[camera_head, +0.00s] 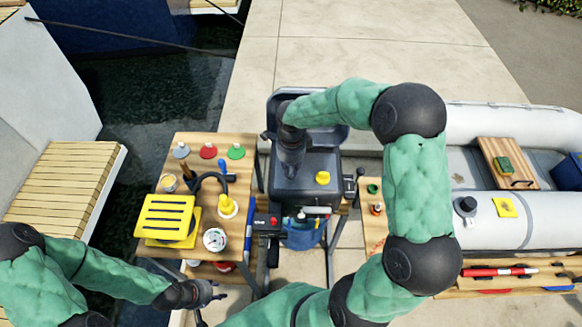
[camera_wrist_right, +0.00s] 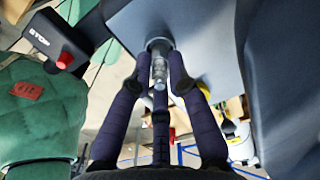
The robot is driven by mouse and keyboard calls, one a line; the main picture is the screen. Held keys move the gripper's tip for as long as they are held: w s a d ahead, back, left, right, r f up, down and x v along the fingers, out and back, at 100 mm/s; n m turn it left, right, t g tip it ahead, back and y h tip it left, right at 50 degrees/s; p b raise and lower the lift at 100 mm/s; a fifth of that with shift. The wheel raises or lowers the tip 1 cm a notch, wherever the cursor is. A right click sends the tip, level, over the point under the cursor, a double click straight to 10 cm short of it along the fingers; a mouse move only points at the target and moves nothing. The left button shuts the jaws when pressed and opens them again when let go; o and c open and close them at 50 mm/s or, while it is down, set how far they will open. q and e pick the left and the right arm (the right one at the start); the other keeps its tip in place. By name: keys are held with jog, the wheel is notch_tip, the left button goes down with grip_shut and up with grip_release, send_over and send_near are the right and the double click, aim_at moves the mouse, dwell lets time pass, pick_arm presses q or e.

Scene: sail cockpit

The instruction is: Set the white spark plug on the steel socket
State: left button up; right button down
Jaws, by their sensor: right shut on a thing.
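The steel socket (camera_wrist_right: 159,44) shows in the right wrist view as a bright metal ring on a smooth grey surface. The white spark plug (camera_wrist_right: 160,69) is a small pale, shiny piece between my right fingers. Its far end is at the socket's mouth, and I cannot tell whether it is seated. My right gripper (camera_wrist_right: 160,88) is shut on the plug, its dark fingers around it. In the head view my right gripper (camera_head: 291,168) points down over the dark engine housing, and plug and socket are hidden there. My left gripper (camera_head: 210,300) is open and empty, low at the left.
A wooden table (camera_head: 165,262) at the left carries a yellow slatted block (camera_head: 166,216), a yellow funnel-like piece (camera_head: 227,206) and several coloured discs. A yellow knob (camera_head: 322,178) stands on the dark housing (camera_head: 318,165). A red stop button (camera_wrist_right: 67,57) is close by. A grey inflatable boat (camera_head: 520,122) lies right.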

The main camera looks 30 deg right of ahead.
aim_at(291, 167)
jog(key=shift+f+b, duration=0.4)
jog(key=shift+f, duration=0.1)
jog(key=c, duration=1.5)
grip_release()
jog(key=shift+o, duration=0.2)
jog(key=shift+r+p, duration=3.2)
jog(key=shift+r, duration=2.35)
jog(key=shift+s+f, duration=0.1)
